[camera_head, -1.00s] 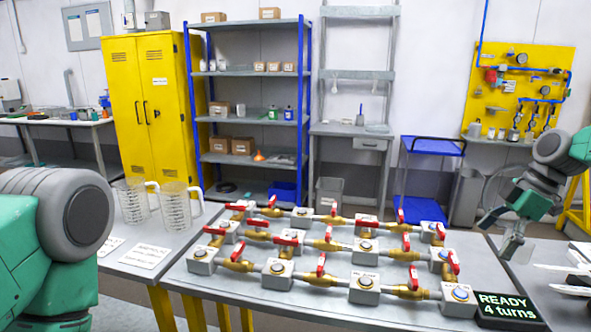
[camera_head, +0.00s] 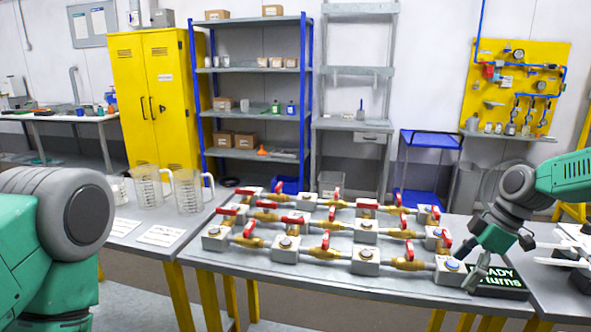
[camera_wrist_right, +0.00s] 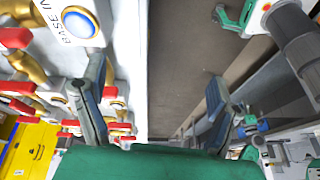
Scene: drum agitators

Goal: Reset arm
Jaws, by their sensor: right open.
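My right gripper (camera_head: 482,268) is open and empty at the right end of the valve rig, in front of the black display (camera_head: 503,281) and partly covering its text. In the right wrist view its two fingers (camera_wrist_right: 155,105) stand apart with only floor and table edge between them. A block with a blue button (camera_wrist_right: 78,22) lies left of the fingers in the wrist view. My left arm shows at the left edge of the head view; its gripper is out of view.
The grey table (camera_head: 290,284) carries the rig. White items (camera_head: 570,255) lie at the right. A blue shelf (camera_head: 256,71) and yellow cabinet (camera_head: 150,98) stand behind.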

